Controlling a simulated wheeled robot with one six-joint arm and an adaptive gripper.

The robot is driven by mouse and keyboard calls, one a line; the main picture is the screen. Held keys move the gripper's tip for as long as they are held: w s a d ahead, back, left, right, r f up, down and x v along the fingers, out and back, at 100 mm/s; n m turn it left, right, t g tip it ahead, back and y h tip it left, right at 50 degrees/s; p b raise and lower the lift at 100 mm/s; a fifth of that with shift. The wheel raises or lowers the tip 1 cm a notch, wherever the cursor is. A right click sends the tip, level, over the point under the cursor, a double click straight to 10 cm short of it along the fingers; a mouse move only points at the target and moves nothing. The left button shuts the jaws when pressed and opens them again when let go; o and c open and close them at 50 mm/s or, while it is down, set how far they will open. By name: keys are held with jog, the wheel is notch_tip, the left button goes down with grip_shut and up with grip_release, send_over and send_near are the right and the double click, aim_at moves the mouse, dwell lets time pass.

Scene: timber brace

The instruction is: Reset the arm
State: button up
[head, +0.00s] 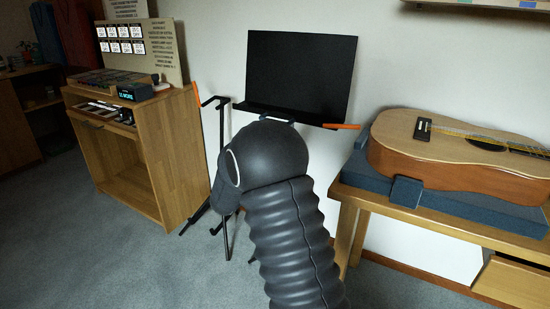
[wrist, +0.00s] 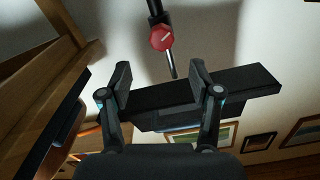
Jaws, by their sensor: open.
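My arm, with a dark ribbed sleeve, rises in the middle of the head view and bends over in front of the black music stand (head: 300,75). My gripper is hidden behind the arm there. In the wrist view my gripper (wrist: 161,80) is open, its two fingers apart. A long black bar (wrist: 245,88) lies across behind the fingers; I cannot tell how far off it is. A dark pole with a red knob (wrist: 162,37) stands beyond the gap between the fingers. I see nothing held.
An acoustic guitar (head: 450,145) lies on a blue-grey padded block (head: 470,205) on a wooden bench at right. A wooden cabinet (head: 170,150) with small gear on top stands at left. Orange-tipped pieces (head: 341,126) show by the stand's ledge. Grey carpet (head: 120,250) is clear at front left.

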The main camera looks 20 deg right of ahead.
jog(key=shift+s+a, duration=0.4)
jog(key=shift+a, duration=0.1)
